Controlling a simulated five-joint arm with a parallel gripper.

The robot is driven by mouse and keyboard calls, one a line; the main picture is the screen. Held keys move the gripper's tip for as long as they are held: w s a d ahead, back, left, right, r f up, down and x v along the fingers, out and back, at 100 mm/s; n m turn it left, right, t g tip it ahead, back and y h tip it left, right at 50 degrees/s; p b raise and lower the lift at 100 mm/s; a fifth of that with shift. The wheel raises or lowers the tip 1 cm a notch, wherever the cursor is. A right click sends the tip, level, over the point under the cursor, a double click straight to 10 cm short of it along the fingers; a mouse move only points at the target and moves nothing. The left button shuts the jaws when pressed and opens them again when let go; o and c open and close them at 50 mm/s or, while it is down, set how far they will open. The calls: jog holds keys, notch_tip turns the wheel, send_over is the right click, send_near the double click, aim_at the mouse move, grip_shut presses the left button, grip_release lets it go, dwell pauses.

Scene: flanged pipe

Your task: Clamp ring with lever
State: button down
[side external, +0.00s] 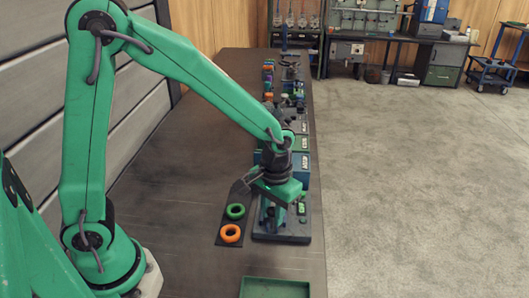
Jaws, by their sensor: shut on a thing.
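My gripper (270,208) is at the end of the green arm, low over a dark fixture (285,238) near the table's right edge. The gripper is shut on a part, but its body hides most of that part, so I cannot tell whether it is the clamp ring or its lever. A flanged pipe is not clearly visible; the fixture's upper middle is covered by my gripper. A green ring (235,211) and an orange ring (230,233) lie flat on a dark mat (222,241), left of the fixture and apart from my gripper.
A green tray (275,289) sits at the table's front edge. Several fixtures and coloured parts (285,88) line the right edge behind my gripper. The table's left half (175,190) is clear. A workbench (365,38) and a blue trolley (490,73) stand far back.

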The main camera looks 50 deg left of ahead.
jog(key=shift+w+a+r+g, duration=0.1)
jog(key=shift+w+a+g, duration=0.25)
jog(key=shift+w+g, duration=0.05)
jog(key=c, duration=1.2)
grip_release()
jog(key=shift+c, duration=0.2)
notch_tip(320, 180, up, 8)
jog(key=shift+w, duration=0.35)
jog(key=shift+o, duration=0.2)
jog(key=shift+d, duration=0.1)
